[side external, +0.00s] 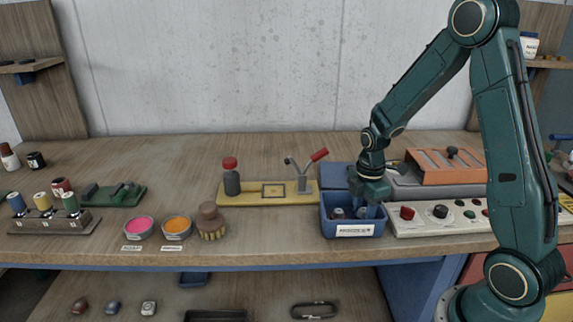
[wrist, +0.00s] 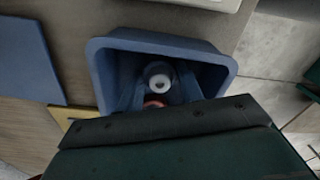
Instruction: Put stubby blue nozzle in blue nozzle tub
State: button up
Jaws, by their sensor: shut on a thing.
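The blue nozzle tub (side external: 352,231) is an open blue box with a white label, at the bench's front edge. It also fills the middle of the wrist view (wrist: 226,68). My gripper (side external: 368,207) points down into the tub, its fingers below the rim. In the wrist view my gripper (wrist: 158,95) is shut on the stubby blue nozzle, which is largely hidden between the fingers. A blue, round piece with a pale ring and dark hole (wrist: 160,81) shows there, with a reddish ring (wrist: 154,103) just below. I cannot tell exactly which part is gripped.
A control panel (side external: 460,213) with knobs stands right of the tub, an orange-topped unit (side external: 445,167) behind it. A yellow fixture board (side external: 270,199) with a red-handled clamp (side external: 306,167) is left. Pink (side external: 139,228) and orange (side external: 177,228) bowls stand further left.

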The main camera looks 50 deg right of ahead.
aim_at(364, 209)
jog(key=shift+f, duration=0.2)
jog(key=o, duration=1)
jog(key=shift+r, duration=0.15)
notch_tip(364, 209, up, 12)
jog(key=shift+r, duration=0.1)
dwell(0.7)
